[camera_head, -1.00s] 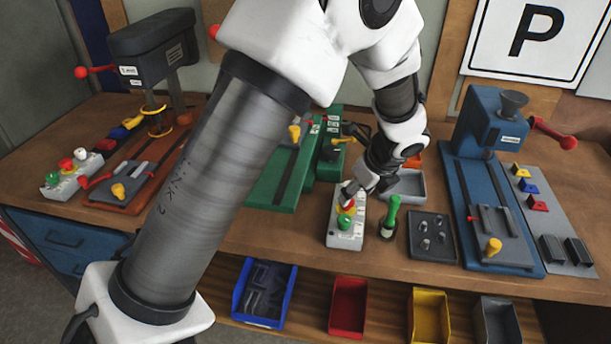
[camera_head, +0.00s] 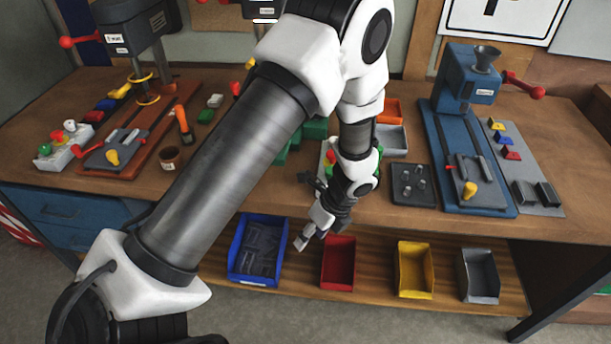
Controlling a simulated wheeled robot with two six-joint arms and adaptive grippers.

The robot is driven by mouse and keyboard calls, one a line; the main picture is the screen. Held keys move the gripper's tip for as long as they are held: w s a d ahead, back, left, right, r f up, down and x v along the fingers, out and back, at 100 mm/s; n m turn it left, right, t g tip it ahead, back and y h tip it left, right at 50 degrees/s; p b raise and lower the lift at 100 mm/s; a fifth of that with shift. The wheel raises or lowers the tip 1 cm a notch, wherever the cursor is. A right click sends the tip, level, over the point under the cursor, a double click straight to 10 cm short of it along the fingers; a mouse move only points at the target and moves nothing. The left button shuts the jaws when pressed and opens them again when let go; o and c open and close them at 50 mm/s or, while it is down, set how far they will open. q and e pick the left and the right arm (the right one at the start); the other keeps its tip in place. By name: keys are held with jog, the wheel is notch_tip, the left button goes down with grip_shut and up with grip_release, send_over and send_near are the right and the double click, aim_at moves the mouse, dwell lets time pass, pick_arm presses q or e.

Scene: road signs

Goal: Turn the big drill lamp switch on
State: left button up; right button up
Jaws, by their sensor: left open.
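A large dark grey drill press (camera_head: 130,28) with red-knobbed handles and a reddish-brown base stands at the left of the bench. I cannot make out which part is the lamp switch. My left gripper (camera_head: 305,238) is open and empty, pointing down in front of the bench's front edge, above the bins, far right of this drill. Another button box (camera_head: 325,160) in the middle is mostly hidden behind my left arm. My right gripper is not in view.
A blue press (camera_head: 468,85) stands at the right. Below the bench edge are blue (camera_head: 235,272), red (camera_head: 338,265), yellow (camera_head: 415,270) and grey (camera_head: 478,275) bins. My left arm hides the bench middle.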

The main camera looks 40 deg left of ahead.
pick_arm(q)
jog(key=shift+n+g+h, duration=0.3)
jog(key=shift+g, duration=0.1)
jog(key=shift+s+d+f, duration=0.15)
jog(key=shift+s+f, duration=0.6)
jog(key=shift+s+d+f, duration=0.1)
jog(key=shift+s+f, duration=0.6)
jog(key=shift+s, duration=0.05)
